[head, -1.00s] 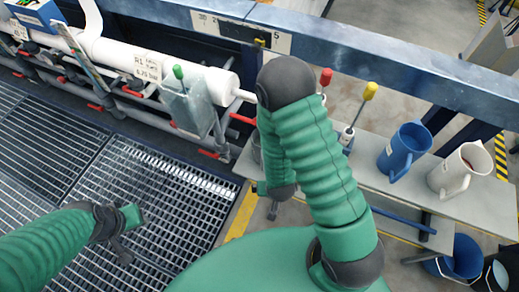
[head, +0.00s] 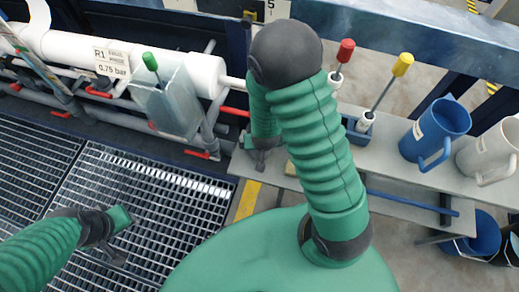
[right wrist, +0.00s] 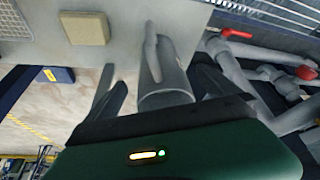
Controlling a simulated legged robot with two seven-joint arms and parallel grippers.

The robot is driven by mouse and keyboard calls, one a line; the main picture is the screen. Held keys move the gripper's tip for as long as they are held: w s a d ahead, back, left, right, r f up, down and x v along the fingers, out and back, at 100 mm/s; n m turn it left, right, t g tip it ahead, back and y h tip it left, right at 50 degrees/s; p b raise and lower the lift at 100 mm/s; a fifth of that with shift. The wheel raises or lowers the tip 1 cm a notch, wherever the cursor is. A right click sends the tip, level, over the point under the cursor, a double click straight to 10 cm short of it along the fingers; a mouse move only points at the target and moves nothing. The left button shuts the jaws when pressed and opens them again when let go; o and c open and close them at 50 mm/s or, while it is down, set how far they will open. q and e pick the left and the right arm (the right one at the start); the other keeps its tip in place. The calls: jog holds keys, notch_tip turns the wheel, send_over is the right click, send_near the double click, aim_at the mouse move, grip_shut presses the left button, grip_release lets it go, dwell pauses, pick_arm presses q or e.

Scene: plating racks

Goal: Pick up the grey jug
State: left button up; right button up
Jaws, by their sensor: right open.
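The grey jug (right wrist: 172,75) shows in the right wrist view, with its handle pointing up the picture, between the two fingers of my right gripper (right wrist: 155,66). The gripper is open, with a finger on either side of the jug; contact cannot be told. In the head view my right gripper (head: 261,160) is low at the left end of the grey shelf, partly behind my arm, and I cannot make out the jug there. My left gripper (head: 118,250) hangs over the metal grating, away from the jug; its jaws are unclear.
A blue jug (head: 428,128) and a white jug (head: 485,155) stand on the shelf (head: 390,185) to the right. Red- and yellow-handled tools (head: 345,50) stand behind my arm. Pipes with red valves (head: 205,154) run at left. A tan block (right wrist: 84,28) lies near the grey jug.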

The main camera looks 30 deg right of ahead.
aim_at(255, 154)
jog(key=w+d+f+b, duration=0.2)
jog(key=w+f, duration=0.2)
jog(key=shift+w+d+f, duration=0.2)
jog(key=shift+f, duration=0.05)
jog(key=c, duration=1.9)
